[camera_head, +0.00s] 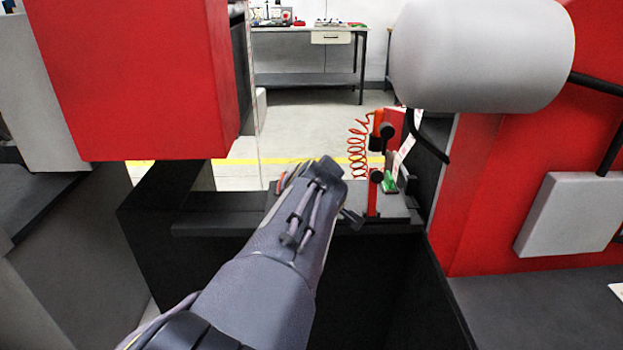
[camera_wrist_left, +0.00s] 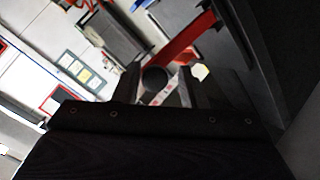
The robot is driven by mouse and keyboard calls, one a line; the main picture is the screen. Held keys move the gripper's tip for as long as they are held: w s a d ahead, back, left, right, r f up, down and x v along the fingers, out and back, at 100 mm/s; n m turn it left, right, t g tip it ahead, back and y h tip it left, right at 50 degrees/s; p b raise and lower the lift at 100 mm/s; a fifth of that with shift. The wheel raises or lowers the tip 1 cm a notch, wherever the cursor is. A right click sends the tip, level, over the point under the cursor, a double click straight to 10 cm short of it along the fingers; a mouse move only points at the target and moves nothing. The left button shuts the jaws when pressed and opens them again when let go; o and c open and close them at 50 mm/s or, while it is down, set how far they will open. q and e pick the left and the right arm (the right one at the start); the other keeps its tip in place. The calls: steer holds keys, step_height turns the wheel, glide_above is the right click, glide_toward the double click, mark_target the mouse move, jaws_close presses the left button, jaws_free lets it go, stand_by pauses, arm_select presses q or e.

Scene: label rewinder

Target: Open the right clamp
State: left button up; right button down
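The clamp by the right-hand machine has a red upright bar (camera_head: 372,198) and black round knobs, an upper one (camera_head: 387,131) and a lower one (camera_head: 376,176). My left arm reaches in from the lower left, and its gripper (camera_head: 350,212) is just left of the bar, mostly hidden behind my wrist. In the left wrist view the two dark fingers of my left gripper (camera_wrist_left: 160,90) stand apart. A black round knob (camera_wrist_left: 154,79) shows between their tips, with a red bar (camera_wrist_left: 187,38) beyond. I cannot tell whether the fingers touch the knob. My right gripper is not in view.
A coiled red hose (camera_head: 357,148) hangs behind the clamp. A dark ledge (camera_head: 215,222) runs in front. A large white roll (camera_head: 482,55) and the red machine panel (camera_head: 480,180) bound the right; a red box (camera_head: 140,80) overhangs the left.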

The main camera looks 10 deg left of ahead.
arm_select(q)
steer(key=shift+o, duration=1.3)
steer(key=shift+a, duration=0.1)
steer(key=p+v, duration=0.1)
steer(key=v, duration=0.6)
steer(key=shift+s+r, duration=0.15)
steer(key=shift+s, duration=0.2)
